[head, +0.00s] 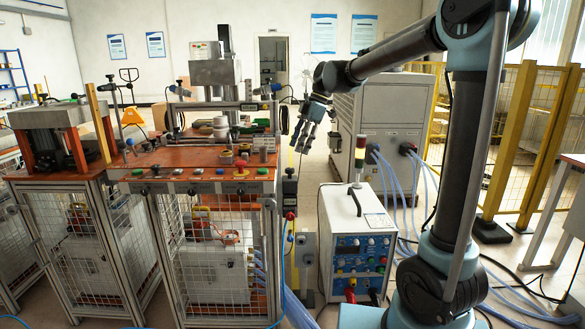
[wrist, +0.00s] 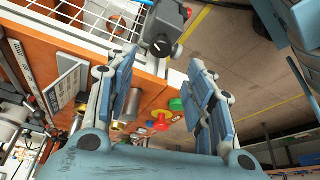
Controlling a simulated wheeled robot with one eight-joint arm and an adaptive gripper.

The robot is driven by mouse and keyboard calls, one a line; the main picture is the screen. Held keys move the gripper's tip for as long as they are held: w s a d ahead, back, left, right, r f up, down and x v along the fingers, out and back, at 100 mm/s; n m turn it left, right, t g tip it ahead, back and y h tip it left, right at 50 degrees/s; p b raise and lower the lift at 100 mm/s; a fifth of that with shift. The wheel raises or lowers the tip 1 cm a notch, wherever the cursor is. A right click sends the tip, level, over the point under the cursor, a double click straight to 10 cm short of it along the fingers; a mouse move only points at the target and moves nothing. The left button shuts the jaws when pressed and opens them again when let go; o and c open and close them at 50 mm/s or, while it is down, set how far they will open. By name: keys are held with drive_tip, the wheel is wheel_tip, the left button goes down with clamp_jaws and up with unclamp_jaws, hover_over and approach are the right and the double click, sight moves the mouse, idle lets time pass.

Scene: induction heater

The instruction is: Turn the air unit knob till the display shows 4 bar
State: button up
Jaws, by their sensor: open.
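The air unit (head: 290,186) is a small dark block on the right front post of the orange-topped bench in the head view. In the wrist view, a dark grey unit (wrist: 171,18) carries a round black knob (wrist: 160,47) with a white mark, beyond and between my fingertips. I take it to be the air unit knob. My gripper (head: 301,140) is above the air unit in the head view. In the wrist view my gripper (wrist: 163,62) is open, its blue-grey fingers wide apart with nothing held. I cannot make out a pressure reading in either view.
The bench top (head: 160,158) holds buttons and fixtures beside my gripper. A white power unit (head: 358,240) with hoses stands right of the air unit. A grey cabinet (head: 388,120) and yellow fence (head: 525,120) stand behind. Some floor shows between bench and power unit.

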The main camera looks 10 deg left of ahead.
sight(290, 169)
drive_tip(key=x, duration=0.8)
drive_tip(key=shift+a+f, duration=0.1)
drive_tip(key=shift+f, duration=0.25)
drive_tip(key=c, duration=1)
